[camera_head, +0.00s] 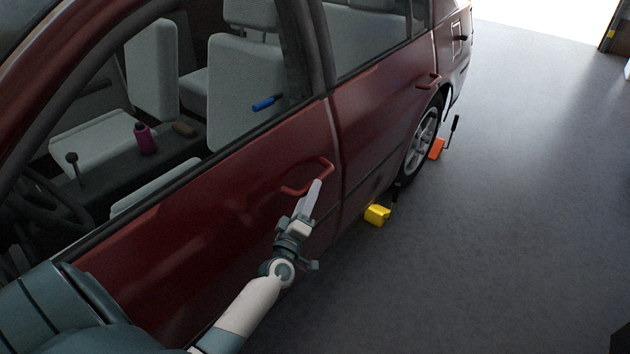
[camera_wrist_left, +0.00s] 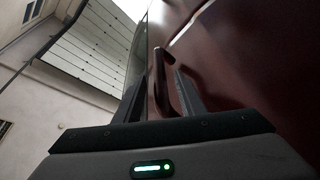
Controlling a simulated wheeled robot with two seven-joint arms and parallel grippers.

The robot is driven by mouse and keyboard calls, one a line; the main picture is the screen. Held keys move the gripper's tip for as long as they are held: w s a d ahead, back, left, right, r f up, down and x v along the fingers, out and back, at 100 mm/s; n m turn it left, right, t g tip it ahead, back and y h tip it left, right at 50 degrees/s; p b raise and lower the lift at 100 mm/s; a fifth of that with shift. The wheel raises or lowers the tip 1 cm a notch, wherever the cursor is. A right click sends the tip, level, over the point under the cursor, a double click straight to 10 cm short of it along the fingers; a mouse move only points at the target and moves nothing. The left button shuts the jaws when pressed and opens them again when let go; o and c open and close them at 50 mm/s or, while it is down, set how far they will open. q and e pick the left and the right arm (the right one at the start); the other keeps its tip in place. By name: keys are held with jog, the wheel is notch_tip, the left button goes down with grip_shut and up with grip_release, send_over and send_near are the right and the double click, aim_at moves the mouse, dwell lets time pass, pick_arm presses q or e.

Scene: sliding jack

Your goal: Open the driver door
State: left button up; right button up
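The dark red driver door (camera_head: 200,235) appears closed, flush with the rear door. Its red handle (camera_head: 325,168) is a raised bar near the door's rear edge. My left gripper (camera_head: 312,192) is at the handle, its light fingers partly covering it. In the left wrist view, the handle (camera_wrist_left: 160,72) lies between the two dark fingers of the gripper (camera_wrist_left: 160,95). The fingers stand apart, with a gap visible beside the handle, so I see no firm grip. My right gripper is in neither view.
A yellow block (camera_head: 377,215) lies on the floor beside the car. An orange jack (camera_head: 437,149) with a dark lever stands by the rear wheel (camera_head: 421,140). The grey floor (camera_head: 530,200) to the right is clear.

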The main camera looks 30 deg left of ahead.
pick_arm(q)
jog(key=x, duration=0.3)
jog(key=shift+w, duration=0.25)
jog(key=shift+w+a+r, duration=0.15)
jog(key=shift+w, duration=0.25)
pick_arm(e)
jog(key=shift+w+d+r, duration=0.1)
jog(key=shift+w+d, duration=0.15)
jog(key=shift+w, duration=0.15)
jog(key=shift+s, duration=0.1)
pick_arm(q)
jog(key=shift+c, duration=0.9)
grip_shut()
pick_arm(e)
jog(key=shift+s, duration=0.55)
